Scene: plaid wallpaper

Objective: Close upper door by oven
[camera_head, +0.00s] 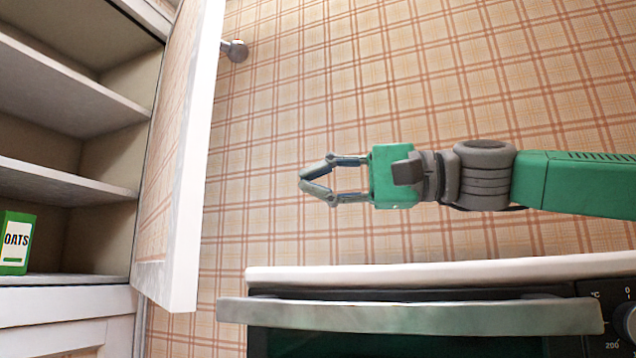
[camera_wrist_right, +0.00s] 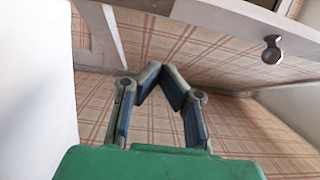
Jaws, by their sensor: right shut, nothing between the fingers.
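The upper cabinet door (camera_head: 182,150) stands open at the left of the head view, swung out from the shelves, its white edge toward me. Its round grey knob (camera_head: 235,50) sticks out to the right near the top. The knob also shows in the right wrist view (camera_wrist_right: 272,50), at upper right. My right gripper (camera_head: 303,180) is to the right of the door, apart from it and lower than the knob. Its fingertips meet with nothing between them, also in the wrist view (camera_wrist_right: 159,70). The oven (camera_head: 410,316) is below the gripper. My left gripper is out of view.
The open cabinet (camera_head: 60,95) at left has several shelves and a green oats box (camera_head: 15,242) on a lower one. The oven's handle bar (camera_head: 410,317) juts forward below my right arm. Plaid wall (camera_head: 420,80) lies behind, with clear space between door and gripper.

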